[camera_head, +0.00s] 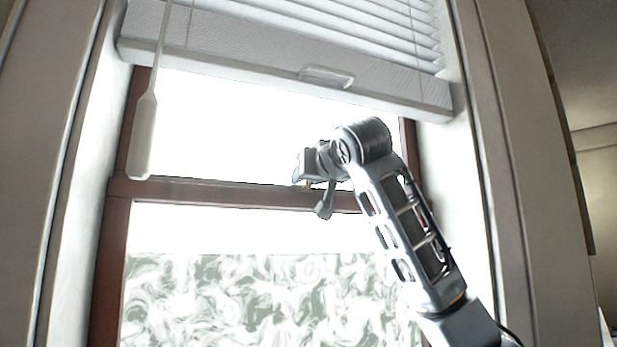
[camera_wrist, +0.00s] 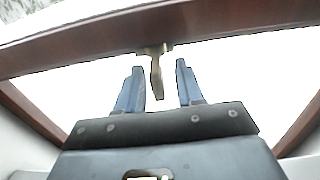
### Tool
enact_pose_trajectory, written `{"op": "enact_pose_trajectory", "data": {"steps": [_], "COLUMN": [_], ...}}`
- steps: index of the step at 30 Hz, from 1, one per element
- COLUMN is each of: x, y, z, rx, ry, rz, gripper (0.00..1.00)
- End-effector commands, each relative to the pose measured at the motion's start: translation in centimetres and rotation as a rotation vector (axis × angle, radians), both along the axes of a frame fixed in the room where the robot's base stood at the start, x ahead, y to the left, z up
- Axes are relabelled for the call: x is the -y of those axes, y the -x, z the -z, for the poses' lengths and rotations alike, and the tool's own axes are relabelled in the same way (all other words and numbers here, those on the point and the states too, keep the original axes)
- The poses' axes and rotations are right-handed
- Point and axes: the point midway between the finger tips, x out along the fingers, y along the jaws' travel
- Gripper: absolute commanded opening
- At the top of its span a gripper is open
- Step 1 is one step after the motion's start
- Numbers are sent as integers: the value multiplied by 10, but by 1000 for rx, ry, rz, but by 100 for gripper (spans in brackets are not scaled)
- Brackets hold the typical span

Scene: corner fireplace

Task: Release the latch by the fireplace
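The latch (camera_wrist: 155,72) is a small brass-coloured piece on the brown window rail, with a lever sticking out from it towards my gripper. My gripper (camera_wrist: 159,68) has two blue fingers spread apart, one on each side of the lever in the wrist view. There is a visible gap between the lever and each finger, so the gripper is open and holds nothing. In the head view, my gripper (camera_head: 302,172) is at the middle rail of the window, and only a small yellowish bit of the latch shows beneath it.
The brown window rail (camera_head: 230,192) runs across between bright clear glass above and patterned glass (camera_head: 200,300) below. A white blind (camera_head: 250,55) hangs above my arm. A pale blind wand (camera_head: 143,135) hangs at the left. Grey side casings flank the window.

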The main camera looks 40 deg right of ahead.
Motion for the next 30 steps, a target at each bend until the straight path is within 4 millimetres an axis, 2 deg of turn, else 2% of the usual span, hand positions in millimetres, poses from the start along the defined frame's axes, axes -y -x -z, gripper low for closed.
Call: {"op": "enact_pose_trajectory", "data": {"steps": [7,16,21,30], "x": [-4,-21,-28,-29], "y": [8,51,68,73], "z": [0,1,0,0], "rx": [4,4,2,0], "ry": [1,1,1,0], "rz": [-2,-2,-1,0], "gripper": [37,37,37,37]}}
